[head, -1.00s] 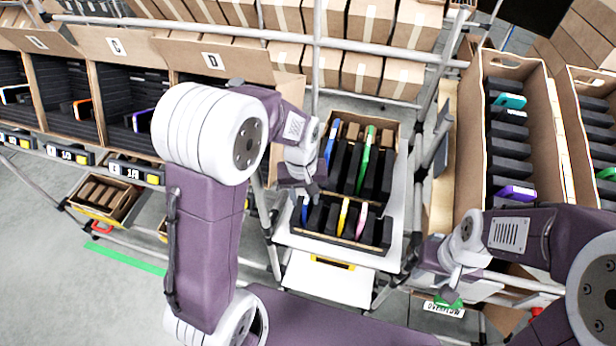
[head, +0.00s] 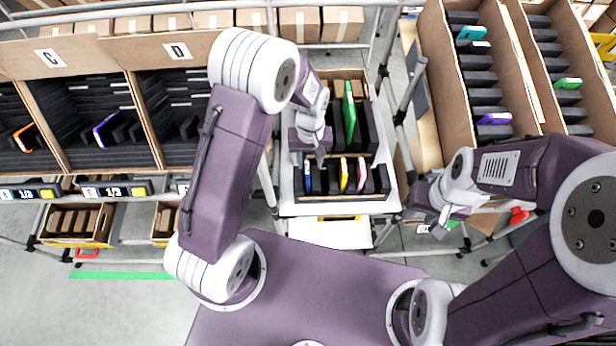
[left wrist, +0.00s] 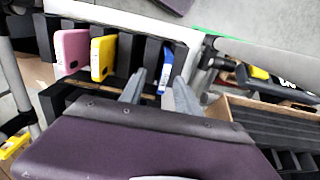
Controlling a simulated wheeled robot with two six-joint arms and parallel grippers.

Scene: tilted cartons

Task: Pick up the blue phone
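A blue phone (head: 308,175) stands upright in a slot at the left end of the front row of the carton (head: 335,209). It also shows in the left wrist view (left wrist: 166,70), past my fingertips and roughly in line with the gap between them. My left gripper (head: 319,152) is just above and behind that phone; in the left wrist view its fingers (left wrist: 158,90) are apart with nothing between them. The second blue phone in the back row is not visible now, with my left arm in front of that area. My right gripper (head: 438,222) is at the right; its fingers are unclear.
A yellow phone (head: 344,175) and a pink phone (head: 361,174) stand in the same front row, a green phone (head: 349,115) in the back row. Black dividers separate the slots. Cartons with teal (head: 470,33) and purple (head: 495,118) phones stand at right; labelled bins at left.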

